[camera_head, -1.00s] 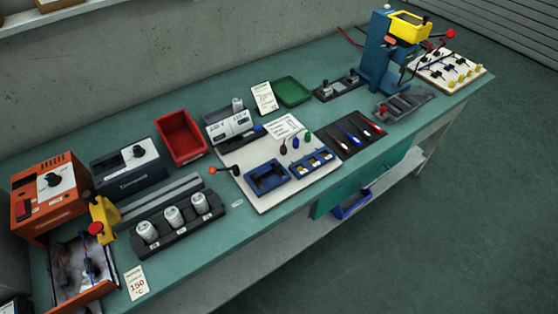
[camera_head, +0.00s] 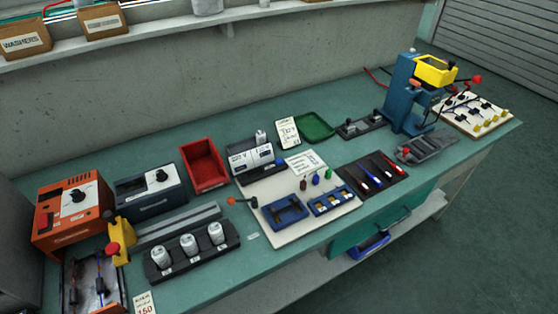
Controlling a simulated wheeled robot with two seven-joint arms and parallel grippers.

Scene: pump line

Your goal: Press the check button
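No button is clearly marked as the check button at this size. A grey and white device (camera_head: 246,158) with two lettered panels stands mid-bench, with a small blue part (camera_head: 280,162) at its right end. A red knob or button (camera_head: 113,248) sits on a yellow block (camera_head: 122,234) at the left, beside the open metal tray. An orange box (camera_head: 68,212) with a dark dial and a red switch (camera_head: 46,220) stands at the far left. Neither of my grippers is in view, so nothing of mine touches these things.
A red bin (camera_head: 204,166), a green tray (camera_head: 314,128) and a black rack with several white cylinders (camera_head: 189,245) stand on the green bench. A blue press (camera_head: 405,95) stands at the right. A shelf with cardboard boxes (camera_head: 102,20) runs above. The bench's front strip (camera_head: 250,262) is mostly clear.

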